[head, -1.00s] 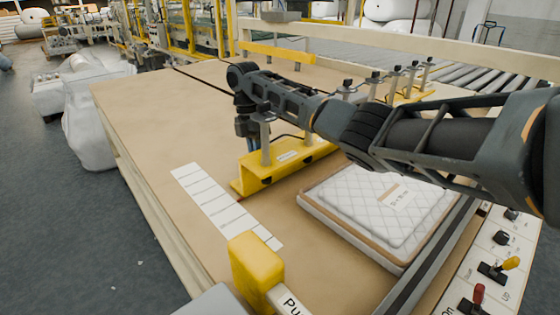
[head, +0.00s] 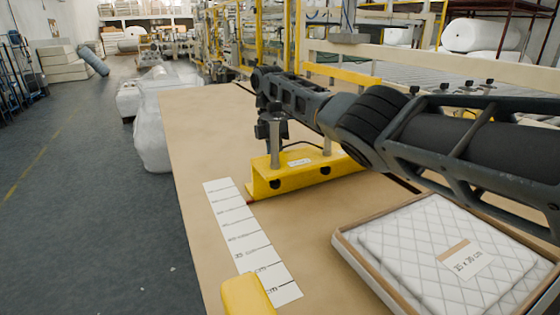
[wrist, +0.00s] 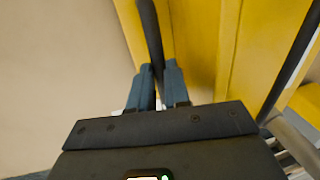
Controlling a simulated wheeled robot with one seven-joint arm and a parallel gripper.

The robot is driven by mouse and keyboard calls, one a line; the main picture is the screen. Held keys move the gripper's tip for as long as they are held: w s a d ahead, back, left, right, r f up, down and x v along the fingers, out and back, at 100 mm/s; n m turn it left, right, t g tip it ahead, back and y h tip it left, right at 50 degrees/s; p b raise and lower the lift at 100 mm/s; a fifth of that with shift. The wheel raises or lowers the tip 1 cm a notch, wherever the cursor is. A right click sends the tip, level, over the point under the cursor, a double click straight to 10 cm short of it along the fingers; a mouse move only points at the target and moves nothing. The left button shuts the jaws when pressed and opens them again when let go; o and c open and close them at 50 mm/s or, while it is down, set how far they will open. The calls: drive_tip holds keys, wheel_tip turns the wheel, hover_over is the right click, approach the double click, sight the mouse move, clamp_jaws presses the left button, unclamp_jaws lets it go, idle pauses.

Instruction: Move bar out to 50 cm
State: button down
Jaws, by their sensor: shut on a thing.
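The yellow bar (head: 310,176) lies across the tan table, with upright grey posts on it and a small white label on its face. Its left end is beside the upper part of the white marked strip (head: 240,234); the strip's figures are too small to read surely. In the head view my gripper is at the bar's left part, its fingertips hidden. In the wrist view my gripper (wrist: 157,78) is shut on a thin black rod (wrist: 150,35) running beside the yellow bar (wrist: 200,50).
A quilted white pad in a shallow tan tray (head: 350,252) lies at the right front of the table. A yellow block (head: 247,298) stands at the near edge, by the strip's near end. White wrapped bundles (head: 152,130) stand on the floor left of the table.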

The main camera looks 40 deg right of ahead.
drive_tip(key=c, duration=1.4)
unclamp_jaws()
drive_tip(key=shift+w+d+r+b, duration=0.1)
drive_tip(key=shift+w+r, duration=0.15)
drive_tip(key=shift+r, duration=1)
drive_tip(key=shift+w+d+r+b, duration=0.1)
drive_tip(key=shift+w+r+b, duration=0.1)
drive_tip(key=shift+r, duration=1.05)
drive_tip(key=shift+w+d+r+b, duration=0.1)
drive_tip(key=shift+w+r, duration=0.15)
drive_tip(key=shift+r, duration=1)
